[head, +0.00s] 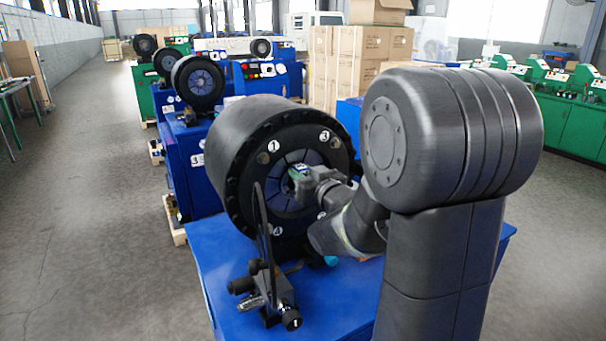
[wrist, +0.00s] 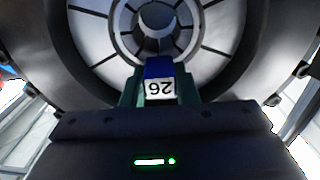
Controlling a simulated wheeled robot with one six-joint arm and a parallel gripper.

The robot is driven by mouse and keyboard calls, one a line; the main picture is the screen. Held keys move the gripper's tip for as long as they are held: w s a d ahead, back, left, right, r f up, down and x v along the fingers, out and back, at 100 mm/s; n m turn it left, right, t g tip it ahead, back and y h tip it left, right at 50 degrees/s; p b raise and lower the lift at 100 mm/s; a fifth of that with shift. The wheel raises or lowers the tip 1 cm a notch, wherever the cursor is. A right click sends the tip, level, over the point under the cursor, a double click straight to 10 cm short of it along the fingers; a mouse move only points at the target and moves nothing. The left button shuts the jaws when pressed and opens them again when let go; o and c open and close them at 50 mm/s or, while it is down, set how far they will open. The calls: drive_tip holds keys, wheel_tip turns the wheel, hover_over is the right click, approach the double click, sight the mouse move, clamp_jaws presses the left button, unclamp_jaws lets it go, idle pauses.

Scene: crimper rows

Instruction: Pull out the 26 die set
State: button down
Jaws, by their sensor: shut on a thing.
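The 26 die set (wrist: 160,88) shows in the wrist view as a blue block with a white label reading 26, upside down in the picture. My gripper (wrist: 159,92) is shut on it, with a greenish finger on each side. Behind the block is the round, segmented die head of the crimper (wrist: 95,25). In the head view my gripper (head: 301,175) reaches to the centre of the black crimper (head: 237,150), in front of its die opening. A small blue and green patch shows at the fingertips. I cannot tell whether the block still touches the die head.
The crimper stands on a blue bench (head: 215,262). A black stand with a thin upright disc (head: 270,290) is close in front of the crimper's face. More crimpers (head: 197,82) stand in a row behind. Cardboard boxes (head: 345,65) are stacked at the back. The grey floor at left is clear.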

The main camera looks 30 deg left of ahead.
drive_tip(key=shift+r, duration=0.2)
drive_tip(key=shift+b+v, duration=0.5)
drive_tip(key=shift+v, duration=4.2)
